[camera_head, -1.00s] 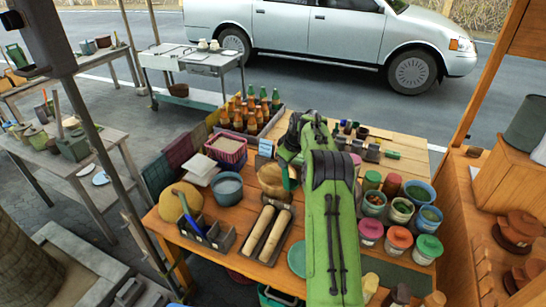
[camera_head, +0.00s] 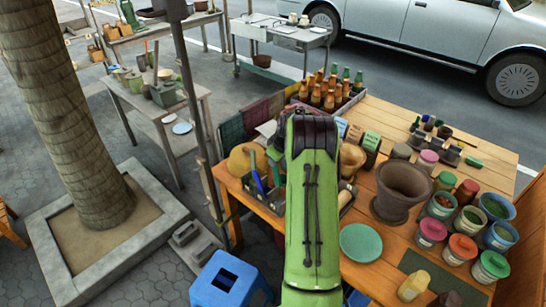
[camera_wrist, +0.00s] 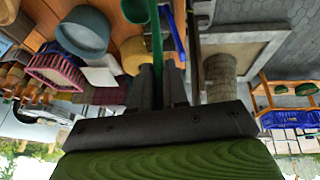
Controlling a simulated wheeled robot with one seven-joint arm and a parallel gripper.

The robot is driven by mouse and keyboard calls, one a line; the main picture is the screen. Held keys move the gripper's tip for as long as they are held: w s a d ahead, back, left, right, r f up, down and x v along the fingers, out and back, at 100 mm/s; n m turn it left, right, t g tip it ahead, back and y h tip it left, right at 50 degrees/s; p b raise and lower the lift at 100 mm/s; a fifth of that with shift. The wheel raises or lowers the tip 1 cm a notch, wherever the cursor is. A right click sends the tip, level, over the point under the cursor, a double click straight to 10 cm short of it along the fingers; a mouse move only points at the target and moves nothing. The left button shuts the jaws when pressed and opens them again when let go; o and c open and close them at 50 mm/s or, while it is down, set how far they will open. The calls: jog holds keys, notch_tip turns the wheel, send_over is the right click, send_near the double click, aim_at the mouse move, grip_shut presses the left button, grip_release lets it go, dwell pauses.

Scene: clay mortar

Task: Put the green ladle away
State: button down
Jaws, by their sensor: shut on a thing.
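The green ladle (camera_wrist: 157,42) shows in the wrist view as a thin green handle running up from between my fingers. A dark green rounded part (camera_wrist: 135,10) beside it may be its bowl. My gripper (camera_wrist: 158,78) is shut on the handle. In the head view my green arm hides the gripper and most of what lies under it. A dark caddy (camera_head: 266,203) at the table's left holds a blue-handled tool (camera_head: 257,180). A green piece beside it may be the ladle; I cannot tell. A blue tool (camera_wrist: 174,32) also shows beside the ladle in the wrist view.
A clay mortar (camera_head: 402,190), a teal plate (camera_head: 361,243) and several lidded tubs (camera_head: 462,248) stand right of my arm. A bottle crate (camera_head: 335,102) is at the back. A pole (camera_head: 196,100) and a blue stool (camera_head: 229,281) are at the left.

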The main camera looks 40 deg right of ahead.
notch_tip(320, 180, down, 12)
jog(key=b, duration=0.9)
jog(key=shift+w+f, duration=0.1)
jog(key=shift+f, duration=0.15)
jog(key=shift+r, duration=0.1)
jog(key=c, duration=1.1)
grip_release()
jog(key=shift+o, duration=0.2)
jog(key=v, duration=1.5)
jog(key=shift+s+r, duration=0.2)
jog(key=shift+r, duration=0.1)
